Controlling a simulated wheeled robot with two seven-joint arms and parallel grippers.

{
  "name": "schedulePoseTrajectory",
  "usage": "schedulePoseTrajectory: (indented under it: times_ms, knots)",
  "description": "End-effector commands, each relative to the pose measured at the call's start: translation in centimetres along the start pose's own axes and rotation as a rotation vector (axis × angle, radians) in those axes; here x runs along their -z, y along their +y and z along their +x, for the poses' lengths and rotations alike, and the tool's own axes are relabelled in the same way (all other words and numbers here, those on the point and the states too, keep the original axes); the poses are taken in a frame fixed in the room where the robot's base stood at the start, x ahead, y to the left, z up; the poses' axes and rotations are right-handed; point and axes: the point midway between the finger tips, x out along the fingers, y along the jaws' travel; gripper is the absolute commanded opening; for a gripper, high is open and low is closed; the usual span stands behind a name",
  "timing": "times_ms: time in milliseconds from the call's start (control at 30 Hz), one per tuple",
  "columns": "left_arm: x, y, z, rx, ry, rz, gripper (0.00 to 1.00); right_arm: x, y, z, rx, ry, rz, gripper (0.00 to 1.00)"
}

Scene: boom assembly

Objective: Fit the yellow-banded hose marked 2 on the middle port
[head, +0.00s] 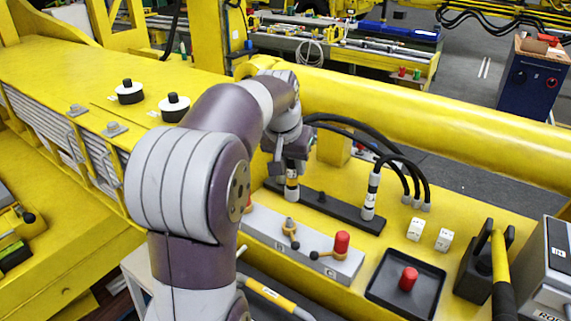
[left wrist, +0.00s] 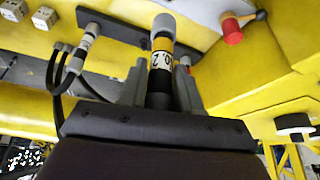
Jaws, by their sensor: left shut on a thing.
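My left gripper (head: 290,166) is shut on the yellow-banded hose marked 2 (head: 292,184), just above the left end of the black port bar (head: 345,212). In the left wrist view the hose end (left wrist: 161,60) stands between the two fingers, with a grey tip, a yellow band and a white label reading 2. I cannot tell whether its tip touches the bar. The middle port (head: 321,197) shows as a small dark spot on the bar, with nothing on it. A white-banded hose (head: 371,190) stands upright at the bar's right end. My right gripper is not in view.
A grey block (head: 300,245) with small levers and a red knob (head: 341,242) lies in front of the bar. A black tray (head: 405,284) with a red cap, two white cubes (head: 416,229) and a yellow-handled tool (head: 499,265) are to the right. Black hoses (head: 385,145) arch behind.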

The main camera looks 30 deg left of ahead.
Motion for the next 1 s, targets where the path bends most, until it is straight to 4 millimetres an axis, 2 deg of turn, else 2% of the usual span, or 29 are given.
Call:
schedulePoseTrajectory:
  times_ms: [300, 700, 1000]
  knots:
    - [-0.5, 0.1, 0.2, -0.013, 0.000, 0.033, 0.00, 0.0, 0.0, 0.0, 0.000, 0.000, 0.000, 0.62]
    - [-2.0, 0.1, 3.9, -0.014, -0.001, 0.034, 0.00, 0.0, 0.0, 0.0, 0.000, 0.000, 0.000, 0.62]
    - [-2.3, 0.1, 4.6, -0.013, 0.000, 0.035, 0.00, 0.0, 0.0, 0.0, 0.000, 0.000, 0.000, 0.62]
